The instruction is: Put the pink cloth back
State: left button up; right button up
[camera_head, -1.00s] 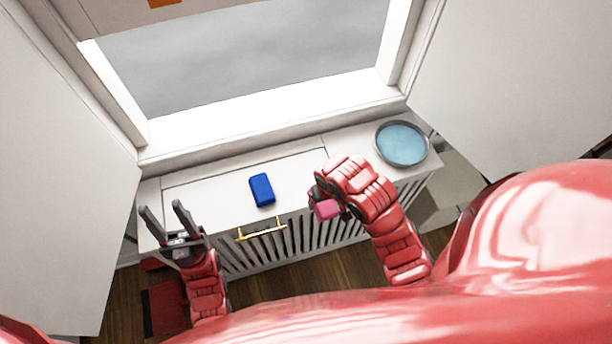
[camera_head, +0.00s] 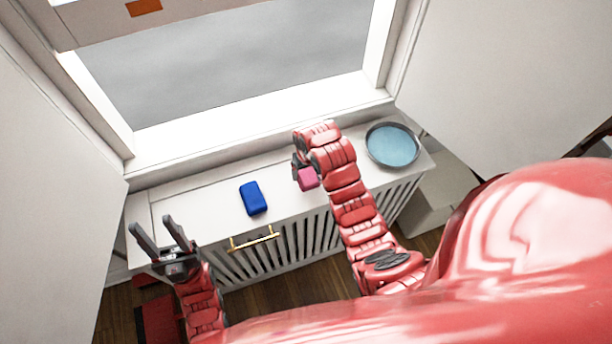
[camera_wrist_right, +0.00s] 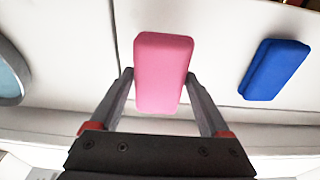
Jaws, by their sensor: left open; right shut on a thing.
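The pink cloth (camera_head: 308,179) is a small folded block at my right gripper (camera_head: 300,170), over the white cabinet top. In the right wrist view the pink cloth (camera_wrist_right: 162,74) sits between the two fingertips of my right gripper (camera_wrist_right: 158,82), which is shut on it. My left gripper (camera_head: 155,236) is open and empty, above the left end of the cabinet. The arm's hand partly hides the right gripper's fingers in the head view.
A blue folded cloth (camera_head: 252,198) lies on the white cabinet (camera_head: 222,190), left of the pink one; it also shows in the right wrist view (camera_wrist_right: 274,69). A round blue-filled basin (camera_head: 392,146) stands at the cabinet's right end. A window is behind; a brass handle (camera_head: 254,238) is in front.

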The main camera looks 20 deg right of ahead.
aim_at(306, 176)
jog(key=shift+w, duration=0.25)
jog(key=shift+f+p, duration=0.6)
notch_tip(306, 176, down, 2)
jog(key=shift+p, duration=0.5)
jog(key=shift+f, duration=0.2)
jog(key=shift+f, duration=0.1)
jog(key=o, duration=1.2)
jog(key=shift+c, duration=0.2)
jog(key=shift+r, duration=0.2)
